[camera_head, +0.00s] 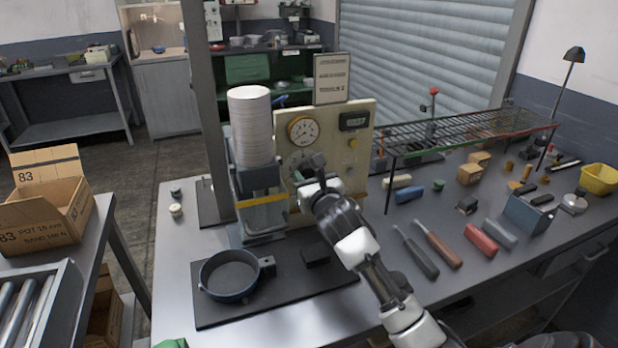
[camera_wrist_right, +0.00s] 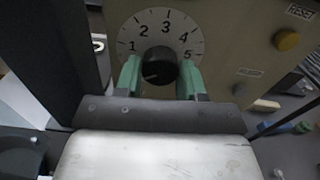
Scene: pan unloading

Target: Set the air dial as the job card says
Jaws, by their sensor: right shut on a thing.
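The air dial (camera_wrist_right: 160,28) is a pale round face numbered 1 to 5 with a black knob (camera_wrist_right: 158,62) at its centre. My right gripper (camera_wrist_right: 160,76) is shut on this knob, one green fingertip on each side. A faint light mark shows low on the knob; I cannot tell the setting surely. In the head view my right gripper (camera_head: 309,168) reaches the front of the cream panel (camera_head: 360,150) and partly hides the dial (camera_head: 293,160). The job card (camera_head: 331,80) stands above the panel; its writing is too small to read. My left gripper is not in view.
A gauge (camera_head: 302,130) sits above the dial, and a yellow button (camera_wrist_right: 287,40) is to its right. A tall white stack (camera_head: 251,125) stands left of the panel. A round blue-rimmed pan (camera_head: 229,277) lies in front. A wire rack (camera_head: 450,133) and tools are to the right.

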